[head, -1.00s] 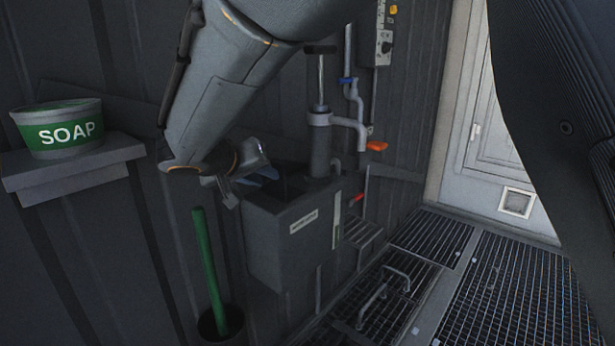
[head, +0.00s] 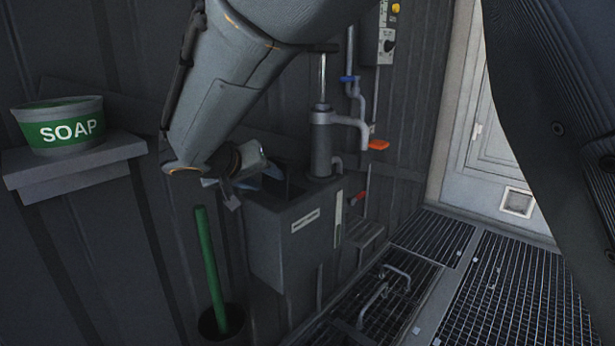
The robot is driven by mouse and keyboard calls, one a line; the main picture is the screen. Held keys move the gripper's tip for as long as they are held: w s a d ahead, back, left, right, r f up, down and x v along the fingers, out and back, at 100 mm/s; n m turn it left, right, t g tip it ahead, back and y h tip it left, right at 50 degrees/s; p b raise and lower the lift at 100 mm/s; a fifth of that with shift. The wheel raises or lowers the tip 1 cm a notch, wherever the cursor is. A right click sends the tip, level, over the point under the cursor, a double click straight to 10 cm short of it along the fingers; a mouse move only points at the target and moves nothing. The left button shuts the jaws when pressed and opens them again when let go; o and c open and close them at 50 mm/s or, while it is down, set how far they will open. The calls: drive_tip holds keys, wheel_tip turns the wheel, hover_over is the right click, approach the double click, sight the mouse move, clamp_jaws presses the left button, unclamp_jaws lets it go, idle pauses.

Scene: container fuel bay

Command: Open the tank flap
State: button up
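The grey tank (head: 300,240) is a box against the dark wall, with a small white label on its front. Its top shows a dark patch at the left; I cannot tell whether this is an opening or the flap, and the flap itself is not clearly visible. My gripper (head: 236,190) is at the tank's upper left corner, pointing down, partly hidden by my own arm. Its fingers are small and dark here; I cannot tell how far apart they are, or whether they touch the tank.
A hand pump (head: 322,140) with a spout stands on the tank's right side. An orange lever (head: 377,145) and a red one (head: 358,196) are beyond it. A green soap tub (head: 62,125) sits on a shelf (head: 80,170). A green stick (head: 208,265) stands in a bucket.

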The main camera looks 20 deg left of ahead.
drive_tip(key=shift+s, duration=0.1)
drive_tip(key=p+v, duration=0.1)
drive_tip(key=v, duration=0.6)
drive_tip(key=shift+s+r, duration=0.25)
drive_tip(key=shift+r, duration=0.05)
drive_tip(key=s+d+f+g+h, duration=0.1)
drive_tip(key=d+f+g, duration=0.25)
drive_tip(key=d, duration=0.85)
drive_tip(key=s+d+f+g+h, duration=0.1)
drive_tip(key=s+d+f+g, duration=0.2)
drive_tip(key=d, duration=0.9)
drive_tip(key=s+d+f+m+g+y, duration=0.1)
drive_tip(key=s+d+f+g+y, duration=0.35)
drive_tip(key=s+d, duration=0.95)
drive_tip(key=d+r+m+h+p, duration=0.2)
drive_tip(key=d+r+m+p, duration=0.3)
drive_tip(key=d+r+p, duration=1)
drive_tip(key=p, duration=0.9)
